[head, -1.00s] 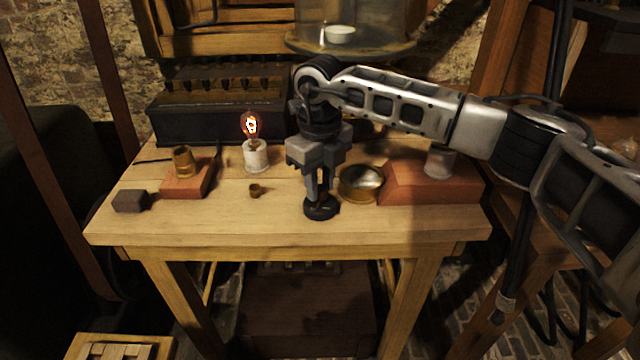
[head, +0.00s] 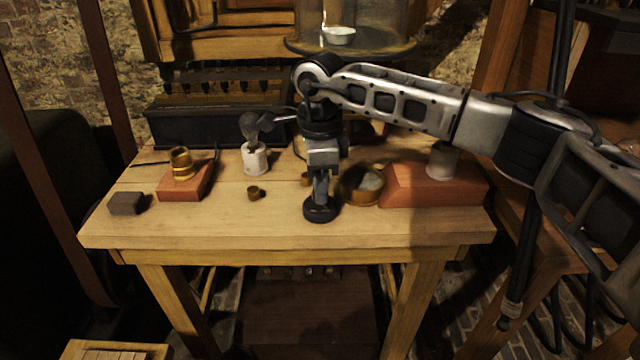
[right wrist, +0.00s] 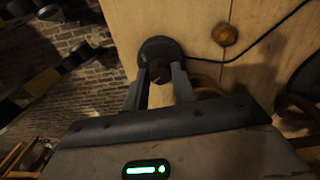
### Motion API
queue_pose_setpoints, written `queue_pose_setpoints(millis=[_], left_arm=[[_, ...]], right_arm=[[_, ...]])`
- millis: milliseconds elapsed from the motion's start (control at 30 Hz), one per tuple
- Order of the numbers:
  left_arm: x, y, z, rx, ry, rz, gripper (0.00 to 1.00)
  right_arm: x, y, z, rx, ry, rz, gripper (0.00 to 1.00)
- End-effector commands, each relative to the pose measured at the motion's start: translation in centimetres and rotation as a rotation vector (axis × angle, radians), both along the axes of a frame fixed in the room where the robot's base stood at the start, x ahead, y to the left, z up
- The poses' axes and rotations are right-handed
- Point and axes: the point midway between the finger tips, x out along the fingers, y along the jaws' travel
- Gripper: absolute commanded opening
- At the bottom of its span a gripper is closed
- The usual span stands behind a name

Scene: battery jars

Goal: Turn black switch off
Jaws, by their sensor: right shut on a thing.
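The black switch (head: 320,211) is a round black base on the front middle of the wooden table. My right gripper (head: 320,198) points straight down over it, with its fingers shut on the switch's knob. In the right wrist view the round switch base (right wrist: 152,50) lies just beyond the fingertips, and the brown knob sits between the fingers (right wrist: 159,72). The bulb (head: 250,127) on its white holder (head: 255,160) is dark. My left gripper is not in view.
A brass cup on a red block (head: 185,185) and a dark block (head: 126,203) are at the left. A brass bowl (head: 362,186) and a larger red block (head: 432,186) are right of my gripper. The front left tabletop is clear.

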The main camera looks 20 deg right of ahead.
Motion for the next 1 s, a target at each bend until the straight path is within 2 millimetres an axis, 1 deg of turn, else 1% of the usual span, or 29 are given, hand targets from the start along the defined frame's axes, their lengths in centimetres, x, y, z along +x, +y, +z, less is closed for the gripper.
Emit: queue_pose_setpoints(millis=[100, 333, 900, 933, 967, 1000], left_arm=[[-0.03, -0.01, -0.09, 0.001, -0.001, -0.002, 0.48], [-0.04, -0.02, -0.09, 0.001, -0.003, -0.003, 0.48], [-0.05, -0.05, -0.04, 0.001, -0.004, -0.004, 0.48], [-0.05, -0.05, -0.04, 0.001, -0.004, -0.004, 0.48], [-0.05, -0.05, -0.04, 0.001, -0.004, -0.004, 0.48], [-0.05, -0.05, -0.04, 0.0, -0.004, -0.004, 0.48]], right_arm=[[0.12, 0.03, 0.2, 0.003, -0.006, 0.065, 0.03], [0.11, 0.05, 0.24, 0.004, -0.006, 0.145, 0.03], [0.13, 0.07, 0.29, 0.004, -0.007, 0.173, 0.03], [0.13, 0.07, 0.29, 0.004, -0.007, 0.173, 0.34], [0.13, 0.07, 0.29, 0.004, -0.007, 0.173, 0.43], [0.12, 0.07, 0.27, 0.003, -0.007, 0.172, 0.48]])
